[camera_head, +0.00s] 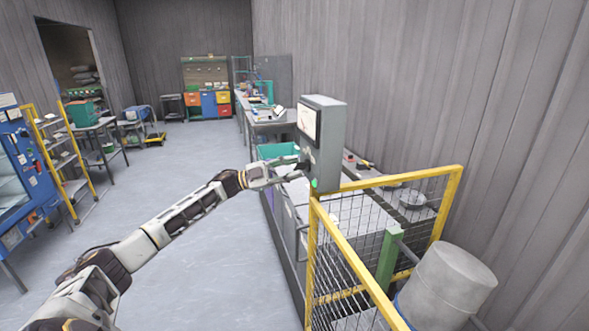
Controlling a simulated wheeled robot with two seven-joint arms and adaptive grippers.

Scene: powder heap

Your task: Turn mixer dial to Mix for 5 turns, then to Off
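A grey control box (331,140), which looks like the mixer's control, stands on a post at the corner of the yellow fence. A pale display (308,122) is on its left-facing side, seen at a steep angle. My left gripper (298,167) is at the lower part of that side, with its two fingers pointing at the panel and slightly apart. The dial is hidden or too small to make out there, so I cannot tell whether the fingers hold it. The dial's setting cannot be read. My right gripper is not in view.
A yellow mesh fence (313,259) stands right of my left arm, with a grey cylindrical drum (445,282) behind it. A long workbench (268,118) runs along the right wall. A blue cabinet (22,180) stands at left. The floor between is clear.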

